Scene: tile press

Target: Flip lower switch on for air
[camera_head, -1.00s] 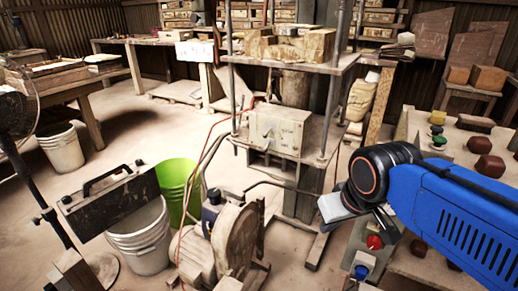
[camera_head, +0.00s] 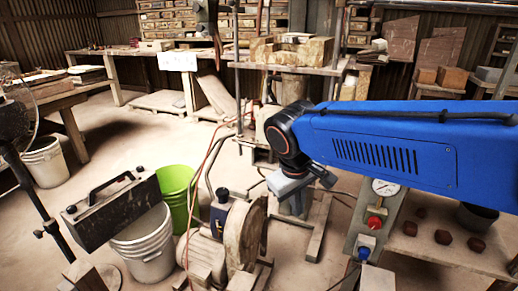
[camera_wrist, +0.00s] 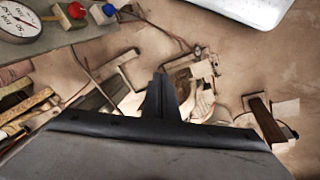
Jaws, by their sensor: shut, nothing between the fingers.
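A grey upright panel (camera_head: 357,236) stands right of centre in the head view. It carries a round pressure gauge (camera_head: 386,187), a red switch (camera_head: 374,223) below it and a blue switch (camera_head: 363,253) lowest. In the wrist view the gauge (camera_wrist: 16,20), red switch (camera_wrist: 76,11) and blue switch (camera_wrist: 108,10) lie at the top left. My gripper (camera_wrist: 160,95) is shut and empty, well apart from the switches. In the head view it hangs left of the panel, above the floor; its fingertips are hard to make out there. I cannot tell the switches' positions.
A press frame (camera_head: 240,90) stands behind my gripper. A motor with a wheel (camera_head: 240,235), a green bucket (camera_head: 178,190) and a white bucket (camera_head: 145,250) stand to the left. A bench (camera_head: 455,250) with dark red lumps is right of the panel.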

